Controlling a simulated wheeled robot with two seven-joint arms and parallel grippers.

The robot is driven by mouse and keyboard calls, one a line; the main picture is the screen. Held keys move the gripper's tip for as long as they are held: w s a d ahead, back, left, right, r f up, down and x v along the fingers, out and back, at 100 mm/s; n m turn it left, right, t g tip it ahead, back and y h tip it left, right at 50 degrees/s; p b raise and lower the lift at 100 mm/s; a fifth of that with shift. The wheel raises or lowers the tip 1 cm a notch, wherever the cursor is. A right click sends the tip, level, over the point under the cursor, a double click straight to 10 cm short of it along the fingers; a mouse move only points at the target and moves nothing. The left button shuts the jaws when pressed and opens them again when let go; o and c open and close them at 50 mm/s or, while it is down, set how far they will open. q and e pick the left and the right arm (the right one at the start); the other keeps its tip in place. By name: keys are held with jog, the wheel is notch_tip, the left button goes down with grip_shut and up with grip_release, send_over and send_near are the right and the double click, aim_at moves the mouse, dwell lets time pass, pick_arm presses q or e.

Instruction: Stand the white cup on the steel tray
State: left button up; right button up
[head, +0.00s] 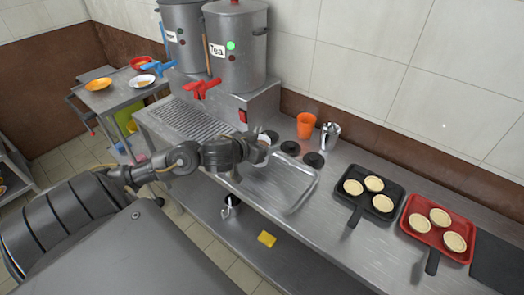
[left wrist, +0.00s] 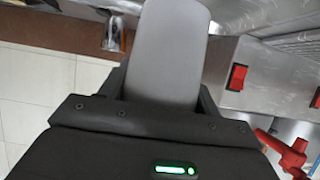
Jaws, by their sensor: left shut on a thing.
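The white cup (head: 264,141) shows only as a small pale patch at the end of my left gripper (head: 256,147) in the head view. The gripper is shut on it and hides most of it. They are over the back left end of the steel tray (head: 283,187); I cannot tell the height above it. The visible part of the tray is empty. In the left wrist view, a plain grey form fills the middle, and neither the cup nor the tray can be made out. My right gripper is not in view.
An orange cup (head: 306,125) and a steel cup (head: 330,135) stand behind the tray, near dark round discs (head: 290,148). The tea pot's red tap (head: 203,88) is at the left. A black pan (head: 358,212) and a red pan (head: 430,234) with pastries lie right.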

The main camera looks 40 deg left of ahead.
pick_arm(q)
jog(key=shift+w+a+f+b, duration=0.15)
jog(key=shift+f+b, duration=0.2)
jog(key=shift+f, duration=0.6)
jog(key=shift+w+a+f+b, duration=0.1)
jog(key=shift+f+b, duration=0.25)
jog(key=shift+f, duration=0.6)
jog(key=shift+f, duration=0.15)
jog(key=o, duration=1.1)
jog(key=shift+o, duration=0.4)
